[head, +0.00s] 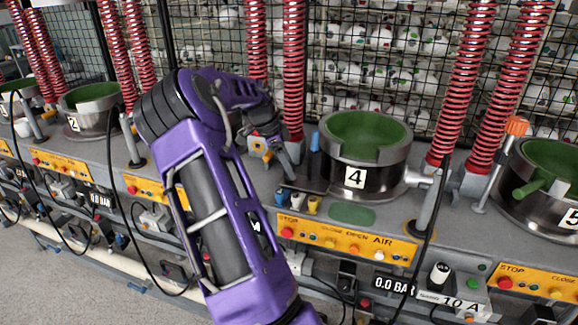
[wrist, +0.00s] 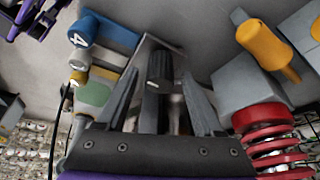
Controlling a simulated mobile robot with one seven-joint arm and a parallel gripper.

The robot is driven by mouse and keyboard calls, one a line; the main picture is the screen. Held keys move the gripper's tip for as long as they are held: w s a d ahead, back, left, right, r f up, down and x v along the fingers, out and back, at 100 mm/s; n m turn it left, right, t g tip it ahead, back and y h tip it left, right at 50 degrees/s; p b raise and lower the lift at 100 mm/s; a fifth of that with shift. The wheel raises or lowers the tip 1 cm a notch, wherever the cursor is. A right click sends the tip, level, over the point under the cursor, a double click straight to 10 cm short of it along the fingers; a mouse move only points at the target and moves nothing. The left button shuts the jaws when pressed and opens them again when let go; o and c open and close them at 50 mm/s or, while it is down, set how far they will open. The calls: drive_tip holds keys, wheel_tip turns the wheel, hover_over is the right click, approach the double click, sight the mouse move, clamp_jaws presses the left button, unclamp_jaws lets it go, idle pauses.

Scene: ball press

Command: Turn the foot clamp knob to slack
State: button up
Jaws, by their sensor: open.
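A dark ribbed knob (wrist: 160,68) with a small pale mark stands in the middle of the wrist view. It looks like the foot clamp knob, but no label on it is readable. My gripper (wrist: 163,95) is open, with one grey finger on each side of the knob. I cannot tell whether either finger touches it. In the head view my gripper (head: 288,165) is low over the grey bench, left of the press pot marked 4 (head: 368,145). I cannot make out the knob there; the gripper and arm probably cover it.
Red springs (head: 293,75) rise behind the gripper; one is at the right of the wrist view (wrist: 270,145). A blue upright handle (head: 315,155) stands between gripper and pot. Small blue, white and yellow pieces (head: 298,202) are in front. A yellow panel (head: 350,243) runs along the bench front.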

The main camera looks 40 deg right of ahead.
drive_tip(key=shift+f, duration=0.2)
clamp_jaws()
idle(0.3)
